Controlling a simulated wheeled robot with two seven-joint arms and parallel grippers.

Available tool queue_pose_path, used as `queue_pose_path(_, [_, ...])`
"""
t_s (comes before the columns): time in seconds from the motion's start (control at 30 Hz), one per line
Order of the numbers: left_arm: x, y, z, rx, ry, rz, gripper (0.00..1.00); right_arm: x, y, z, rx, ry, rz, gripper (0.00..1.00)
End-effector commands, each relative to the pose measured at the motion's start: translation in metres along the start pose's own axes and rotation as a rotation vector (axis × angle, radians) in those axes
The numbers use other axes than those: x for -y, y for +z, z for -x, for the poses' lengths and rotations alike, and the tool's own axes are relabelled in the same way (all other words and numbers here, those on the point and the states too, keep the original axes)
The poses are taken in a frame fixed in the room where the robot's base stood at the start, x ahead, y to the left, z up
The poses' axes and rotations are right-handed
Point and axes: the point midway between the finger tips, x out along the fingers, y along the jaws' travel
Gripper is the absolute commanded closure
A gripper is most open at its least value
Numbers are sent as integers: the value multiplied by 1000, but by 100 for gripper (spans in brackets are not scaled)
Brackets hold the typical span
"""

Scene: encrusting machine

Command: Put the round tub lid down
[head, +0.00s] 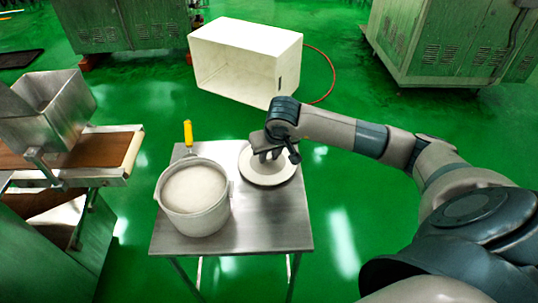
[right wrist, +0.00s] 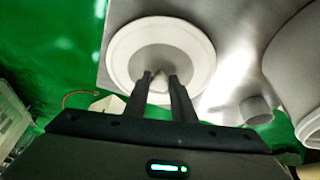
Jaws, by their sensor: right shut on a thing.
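The round tub lid (head: 279,178) is a white disc with a greyer middle. It is level, at the back right of the small metal table, and I cannot tell whether it touches the top. My right gripper (head: 265,156) is above it, pointing down. In the right wrist view the lid (right wrist: 121,57) shows whole, and the fingers of the right gripper (right wrist: 159,80) are shut on its small central knob. The round tub (head: 194,222) stands open to the left of the lid, with pale contents. My left gripper is not in view.
The metal table (head: 262,232) has bare room at its front right. A yellow-handled tool (head: 188,134) stands up behind the tub. A steel machine with a conveyor (head: 105,165) is close on the left. A white open box (head: 245,55) lies on the green floor behind.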

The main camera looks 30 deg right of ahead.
Motion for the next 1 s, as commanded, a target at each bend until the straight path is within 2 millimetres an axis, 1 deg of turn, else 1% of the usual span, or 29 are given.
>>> queue_pose_path(0.37, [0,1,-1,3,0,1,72,0,1,-3,-1,0,0,99])
queue_pose_path(0.53, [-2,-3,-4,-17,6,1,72,0,2,-5,-2,0,0,99])
queue_pose_path(0.57, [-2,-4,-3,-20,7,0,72,0,1,-4,-2,0,0,70])
queue_pose_path(0.6, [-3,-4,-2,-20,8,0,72,0,1,-4,-1,0,0,60])
queue_pose_path(0.63, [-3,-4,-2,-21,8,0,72,0,1,-4,-1,0,0,58])
queue_pose_path(1.0, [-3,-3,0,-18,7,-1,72,0,1,-3,-1,0,0,58])
